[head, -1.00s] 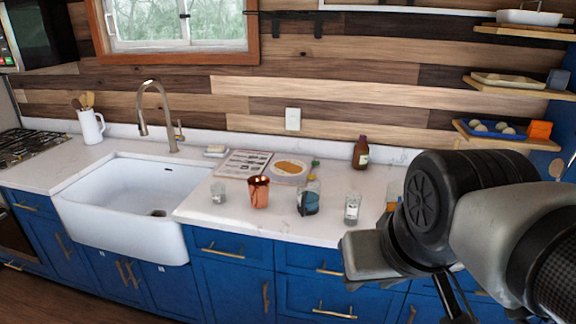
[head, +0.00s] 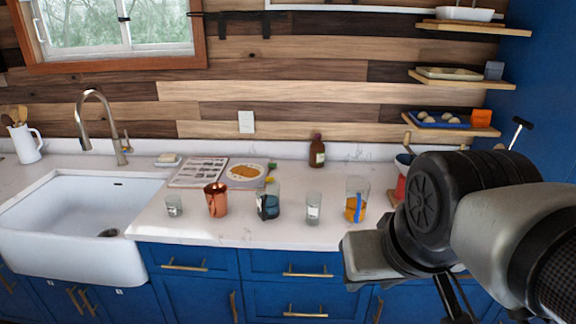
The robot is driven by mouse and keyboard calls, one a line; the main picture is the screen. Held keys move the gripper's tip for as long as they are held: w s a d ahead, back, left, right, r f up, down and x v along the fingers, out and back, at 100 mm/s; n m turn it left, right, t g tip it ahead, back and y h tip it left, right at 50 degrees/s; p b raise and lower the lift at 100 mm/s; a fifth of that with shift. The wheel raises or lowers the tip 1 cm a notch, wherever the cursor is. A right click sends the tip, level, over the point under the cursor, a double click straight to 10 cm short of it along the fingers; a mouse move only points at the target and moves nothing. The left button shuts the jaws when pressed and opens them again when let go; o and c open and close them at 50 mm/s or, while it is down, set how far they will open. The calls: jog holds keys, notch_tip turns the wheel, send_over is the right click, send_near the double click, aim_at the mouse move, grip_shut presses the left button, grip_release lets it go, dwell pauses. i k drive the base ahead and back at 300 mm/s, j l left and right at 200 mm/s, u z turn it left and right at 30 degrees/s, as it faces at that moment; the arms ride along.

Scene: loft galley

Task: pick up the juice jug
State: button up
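A clear jug with orange juice in its lower part and a blue strip on its side (head: 355,204) stands upright on the white counter, right of a small clear glass (head: 313,209). I take it to be the juice jug. My arm fills the lower right of the head view, with its dark joint and grey links close to the jug's right side in the picture. The fingers of my gripper do not show, so I cannot see whether it is open or shut.
Left of the jug stand a dark-blue-filled glass container (head: 268,203), a copper cup (head: 216,200) and a small glass (head: 174,206). A brown bottle (head: 317,151) stands behind, near the wall. The sink (head: 80,222) is at left; shelves (head: 460,78) hang at upper right.

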aim_at(358, 188)
jog(key=i+l+z, duration=0.1)
jog(key=i, duration=0.45)
jog(key=i+l+z, duration=0.1)
jog(key=i+l, duration=0.15)
jog(key=i, duration=0.3)
